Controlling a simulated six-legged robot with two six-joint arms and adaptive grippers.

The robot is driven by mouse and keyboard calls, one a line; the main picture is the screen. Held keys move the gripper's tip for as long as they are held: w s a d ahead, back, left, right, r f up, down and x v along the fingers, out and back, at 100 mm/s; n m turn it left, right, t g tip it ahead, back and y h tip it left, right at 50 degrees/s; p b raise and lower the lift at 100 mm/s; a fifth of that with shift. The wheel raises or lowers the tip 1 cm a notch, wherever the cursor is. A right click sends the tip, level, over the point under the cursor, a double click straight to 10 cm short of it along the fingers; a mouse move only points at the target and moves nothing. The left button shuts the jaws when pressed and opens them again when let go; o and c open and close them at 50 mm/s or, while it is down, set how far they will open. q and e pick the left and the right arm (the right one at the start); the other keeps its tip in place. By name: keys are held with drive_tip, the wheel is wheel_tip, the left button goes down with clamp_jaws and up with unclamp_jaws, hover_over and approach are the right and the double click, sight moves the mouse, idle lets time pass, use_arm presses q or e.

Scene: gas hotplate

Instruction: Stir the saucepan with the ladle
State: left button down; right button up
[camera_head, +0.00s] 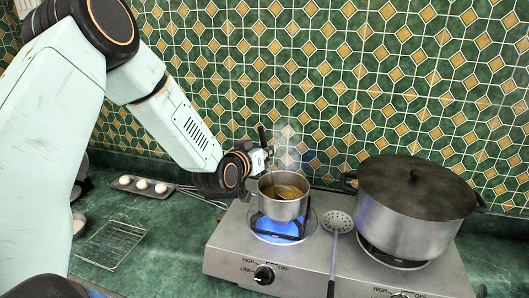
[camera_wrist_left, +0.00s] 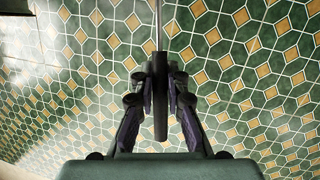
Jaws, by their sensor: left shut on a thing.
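The small metal saucepan (camera_head: 283,209) stands on the left burner over a blue flame, with brownish liquid inside and steam above. My left gripper (camera_head: 264,152) is beside and just above the pan's back left rim, shut on the ladle's dark handle (camera_head: 262,134). In the left wrist view, the gripper (camera_wrist_left: 160,85) has the handle (camera_wrist_left: 160,118) between its fingers, with a thin metal shaft (camera_wrist_left: 158,25) running up out of frame. The ladle's bowl (camera_head: 287,191) appears to be in the liquid; its lower part is hidden. My right gripper is not in view.
A large lidded pot (camera_head: 405,230) stands on the right burner of the hotplate (camera_head: 222,248). A skimmer (camera_head: 335,225) lies between the burners. A tray with eggs (camera_head: 124,184), a whisk (camera_head: 205,196) and a wire rack (camera_head: 110,245) are at left. The tiled wall is close behind.

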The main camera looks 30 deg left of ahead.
use_arm(q)
drive_tip(key=shift+r, duration=0.1)
drive_tip(key=shift+s+r, duration=0.1)
drive_tip(key=shift+r, duration=0.15)
drive_tip(key=shift+d+r+p, duration=0.15)
drive_tip(key=shift+r+p, duration=0.6)
drive_tip(key=shift+p, duration=0.1)
wheel_tip(320, 180, up, 4)
drive_tip(key=p, duration=0.3)
drive_tip(key=shift+f, duration=0.25)
drive_tip(key=shift+r+p, duration=0.35)
drive_tip(key=shift+r, duration=0.7)
drive_tip(key=shift+f, duration=0.1)
